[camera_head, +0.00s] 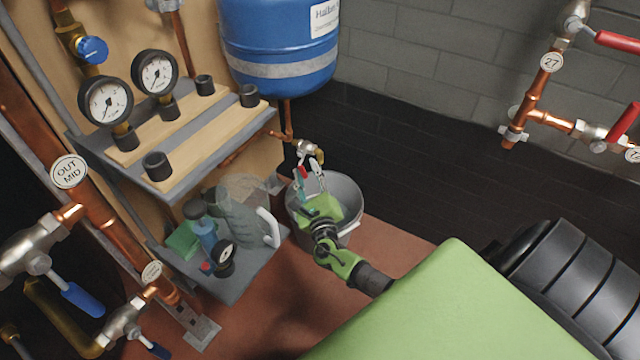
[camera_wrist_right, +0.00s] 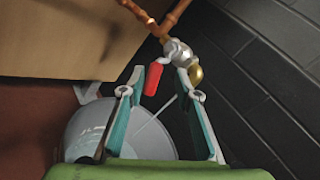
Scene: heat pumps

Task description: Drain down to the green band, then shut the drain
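The drain valve (camera_head: 310,148) sits on a copper pipe below the blue tank (camera_head: 278,45), above a grey bucket (camera_head: 352,192). In the right wrist view the valve (camera_wrist_right: 178,50) has a red lever (camera_wrist_right: 153,79) hanging down and a brass outlet. My right gripper (camera_head: 311,172) is just below the valve. Its teal-padded fingers (camera_wrist_right: 161,74) are apart, with the red lever between their tips; contact cannot be told. Two round gauges (camera_head: 105,103) stand on the upper shelf; no green band can be made out. My left gripper is out of view.
A lower shelf (camera_head: 240,277) holds a clear jug (camera_head: 245,222), a blue bottle (camera_head: 206,235) and a small gauge (camera_head: 224,258). Pipes with blue-handled valves (camera_head: 82,298) stand left. Red-handled valves (camera_head: 615,41) are on the right wall.

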